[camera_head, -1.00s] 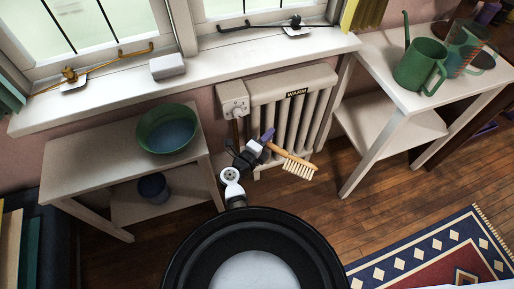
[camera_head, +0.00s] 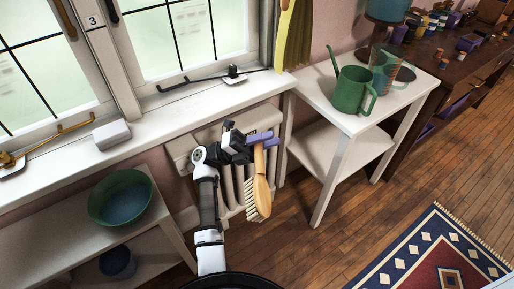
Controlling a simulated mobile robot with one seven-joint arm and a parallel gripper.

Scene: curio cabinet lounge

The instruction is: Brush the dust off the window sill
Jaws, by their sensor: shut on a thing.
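My gripper (camera_head: 254,138) is shut on the wooden handle of a brush (camera_head: 261,190). The brush hangs head down, its pale bristles facing left, in front of the radiator. The white window sill (camera_head: 182,115) runs along the wall below the windows, behind and above my gripper. The brush is apart from the sill and lower than it. I cannot make out dust on the sill at this size.
A white block (camera_head: 111,135) lies on the sill, with window stays and latches (camera_head: 234,76) near it. A green bowl (camera_head: 120,198) stands on the left table. A green watering can (camera_head: 352,90) and clear jug (camera_head: 388,68) stand on the right table.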

